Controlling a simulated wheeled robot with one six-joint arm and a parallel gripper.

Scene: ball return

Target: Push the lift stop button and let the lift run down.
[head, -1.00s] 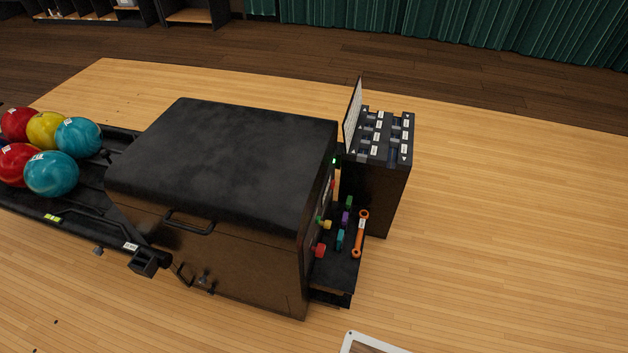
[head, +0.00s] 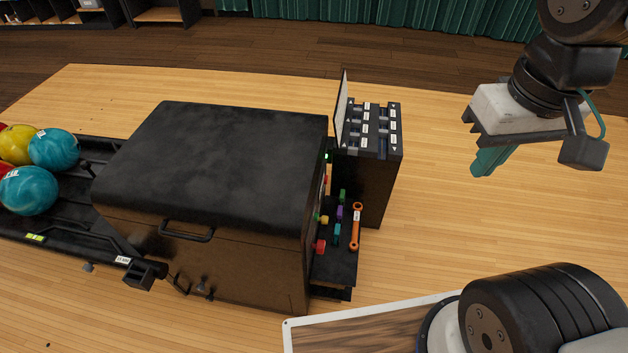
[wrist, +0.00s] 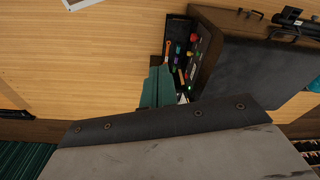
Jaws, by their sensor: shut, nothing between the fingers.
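The ball return machine (head: 215,170) is a large black-topped box with a brown front. Its right side panel carries a red part (head: 320,246), a yellow part (head: 322,219) and a small green light (head: 329,156). The panel is seen edge-on, so I cannot tell which part is the lift stop button. My gripper (head: 485,168) has teal fingers, is shut and empty, and hangs in the air well right of the machine. In the wrist view its fingers (wrist: 157,88) point toward the panel side, with the green light (wrist: 189,88) close to them in the picture.
A shelf (head: 335,267) beside the panel holds an orange wrench (head: 355,228) and several coloured pieces. A black cabinet (head: 368,178) with labelled slots stands behind it. Several balls (head: 28,190) lie on the left rack. A white-edged board (head: 300,325) is in front.

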